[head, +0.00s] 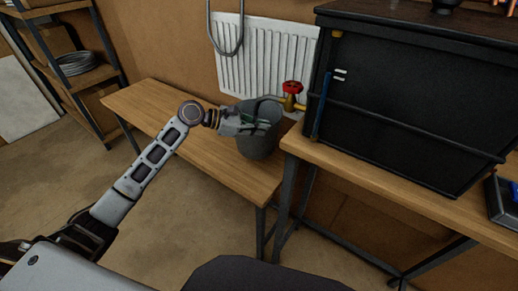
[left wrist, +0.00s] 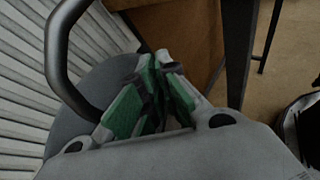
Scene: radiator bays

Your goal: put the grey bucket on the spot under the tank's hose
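The grey bucket (head: 257,146) stands upright at the right end of the low wooden bench, and its side also shows in the left wrist view (left wrist: 62,122). My left gripper (head: 262,122) reaches across its mouth from the left. In the left wrist view its green-padded fingers (left wrist: 155,66) come close together at the bucket's rim; they hide the exact contact. The black tank (head: 405,105) stands on the higher table at right. Its brass tap with red handle (head: 292,88) carries a dark hose (head: 268,98) that ends over the bucket. My right gripper is out of view. The spot is not visible.
A white radiator (head: 262,62) with a looped hose (head: 226,42) hangs behind the bench. The bench (head: 160,112) is clear left of the bucket. The higher table's edge (head: 375,188) lies close to the bucket's right. Shelving (head: 75,85) stands at left.

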